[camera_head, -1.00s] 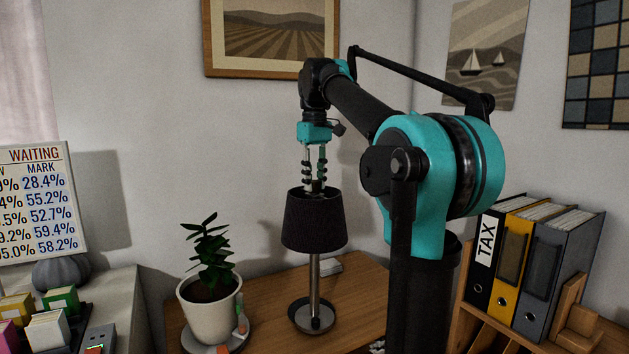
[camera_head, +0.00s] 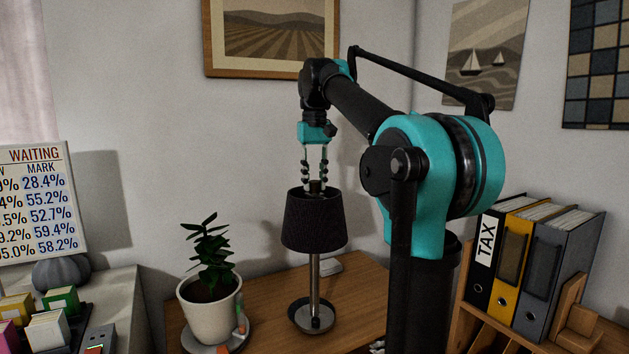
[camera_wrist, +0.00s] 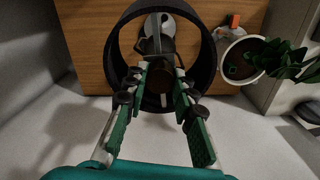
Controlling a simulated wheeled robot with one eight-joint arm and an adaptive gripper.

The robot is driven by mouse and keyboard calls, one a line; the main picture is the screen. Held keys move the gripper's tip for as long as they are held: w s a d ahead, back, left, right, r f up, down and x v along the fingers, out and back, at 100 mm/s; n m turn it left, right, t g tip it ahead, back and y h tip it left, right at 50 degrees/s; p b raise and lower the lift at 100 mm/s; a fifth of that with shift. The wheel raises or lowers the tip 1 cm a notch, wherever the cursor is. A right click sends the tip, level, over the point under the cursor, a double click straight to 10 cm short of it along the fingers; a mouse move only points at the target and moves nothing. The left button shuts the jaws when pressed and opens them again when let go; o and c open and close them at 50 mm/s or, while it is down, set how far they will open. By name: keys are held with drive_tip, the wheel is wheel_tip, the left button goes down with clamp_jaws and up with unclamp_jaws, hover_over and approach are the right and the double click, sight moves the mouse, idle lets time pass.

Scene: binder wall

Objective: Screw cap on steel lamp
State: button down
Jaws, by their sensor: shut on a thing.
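The steel lamp stands upright on the wooden desk, with a dark shade (camera_head: 314,222), a steel pole (camera_head: 314,285) and a round base (camera_head: 312,317). My gripper (camera_head: 315,183) points straight down over the top of the shade. Its fingers are shut on the dark cap (camera_head: 316,187) at the lamp's top centre. In the wrist view the cap (camera_wrist: 160,81) shows as a brownish round between the fingertips, inside the ring of the shade (camera_wrist: 112,50). The thread under the cap is hidden, so I cannot tell how far it is seated.
A potted plant (camera_head: 209,307) on a saucer stands left of the lamp on the desk (camera_head: 270,290). A small pale object (camera_head: 331,267) lies behind the lamp. Binders (camera_head: 512,265) stand at the right. A white board (camera_head: 38,200) and small boxes are at the left.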

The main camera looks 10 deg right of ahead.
drive_tip(key=m, duration=0.4)
idle(0.4)
drive_tip(key=m, duration=0.4)
drive_tip(key=shift+m, duration=0.3)
drive_tip(key=m, duration=0.3)
drive_tip(key=shift+m, duration=0.4)
